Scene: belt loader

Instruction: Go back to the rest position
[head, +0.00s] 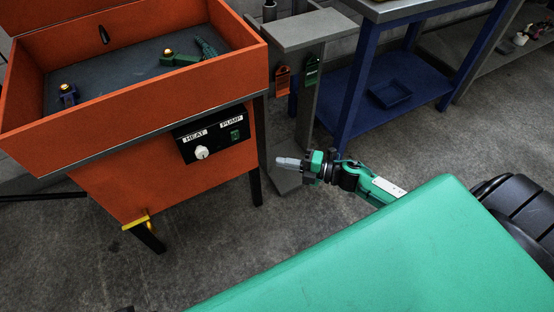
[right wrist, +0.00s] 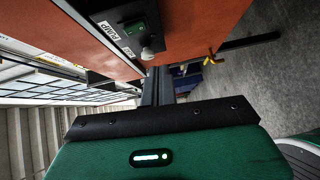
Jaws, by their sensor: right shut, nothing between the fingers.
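My right gripper (head: 290,163) shows in the middle of the head view, at the end of a green and black arm. Its grey fingers are together with nothing between them. It is held in the open space to the right of the orange washer tub's panel, apart from everything. In the right wrist view the green gripper body (right wrist: 160,157) fills the bottom and its fingers are hardly visible. My left gripper is in neither view.
An orange parts washer (head: 130,110) with loose parts in its basin stands at the left, with a HEAT and PUMP panel (head: 214,135). A grey stand (head: 310,30) with orange and green tags is beside it. A blue workbench (head: 345,95) holding a blue tray (head: 390,93) is behind. Floor (head: 230,230) is clear.

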